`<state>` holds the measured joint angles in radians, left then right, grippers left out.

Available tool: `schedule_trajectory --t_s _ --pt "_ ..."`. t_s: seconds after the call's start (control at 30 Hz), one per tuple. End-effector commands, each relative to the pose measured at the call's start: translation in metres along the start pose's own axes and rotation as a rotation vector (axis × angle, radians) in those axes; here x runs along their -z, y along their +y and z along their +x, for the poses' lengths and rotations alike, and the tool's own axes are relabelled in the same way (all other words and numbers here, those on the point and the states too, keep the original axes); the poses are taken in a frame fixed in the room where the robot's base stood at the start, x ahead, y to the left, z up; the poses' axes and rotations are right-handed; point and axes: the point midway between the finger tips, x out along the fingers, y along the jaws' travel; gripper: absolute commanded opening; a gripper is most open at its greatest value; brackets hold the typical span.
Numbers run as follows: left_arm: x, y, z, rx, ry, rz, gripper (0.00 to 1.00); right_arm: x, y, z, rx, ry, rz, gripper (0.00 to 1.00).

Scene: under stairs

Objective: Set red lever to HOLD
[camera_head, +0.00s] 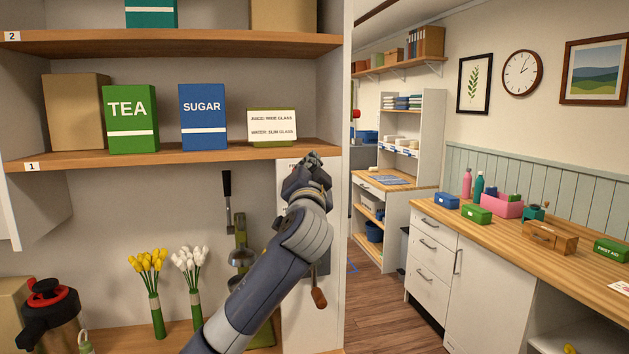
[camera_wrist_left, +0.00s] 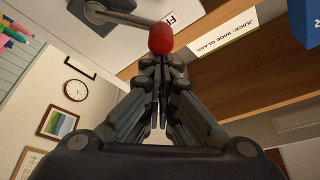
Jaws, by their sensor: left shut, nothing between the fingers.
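In the left wrist view, the red lever shows as a red knob (camera_wrist_left: 160,38) on the end of a grey metal rod (camera_wrist_left: 125,18), fixed to a white panel. My left gripper (camera_wrist_left: 160,62) is shut and empty, its fingertips just below the knob in the picture; I cannot tell whether they touch it. In the head view, my left gripper (camera_head: 313,163) is raised in front of the white panel (camera_head: 297,330) under the shelf's right end. The gripper and arm hide the red lever there. A label beginning with F is partly covered; no HOLD mark is readable. My right gripper is not in view.
The shelf board (camera_head: 170,156) with a green TEA box (camera_head: 131,118), blue SUGAR box (camera_head: 202,117) and white sign (camera_head: 272,127) is close to the gripper. A brown handle (camera_head: 319,298) hangs below my wrist. Vases of flowers (camera_head: 157,315) stand at lower left.

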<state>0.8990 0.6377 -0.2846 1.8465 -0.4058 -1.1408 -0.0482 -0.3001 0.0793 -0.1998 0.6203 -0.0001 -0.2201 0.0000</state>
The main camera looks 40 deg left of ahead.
Motion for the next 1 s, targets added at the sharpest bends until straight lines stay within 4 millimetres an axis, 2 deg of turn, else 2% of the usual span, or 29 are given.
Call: schedule_trajectory --t_s 0.03,0.5,0.7,1.0 --pt "-0.009 0.007 -0.004 0.013 -0.002 -0.045 0.0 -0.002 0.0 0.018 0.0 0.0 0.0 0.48" --pt "-0.039 -0.003 -0.015 0.174 -0.002 -0.459 0.0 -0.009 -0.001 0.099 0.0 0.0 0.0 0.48" --pt "-0.049 -0.005 -0.02 0.239 -0.002 -0.622 0.0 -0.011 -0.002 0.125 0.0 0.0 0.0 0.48" --pt "-0.061 -0.005 -0.024 0.302 -0.001 -0.77 0.0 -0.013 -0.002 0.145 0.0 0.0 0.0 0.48"
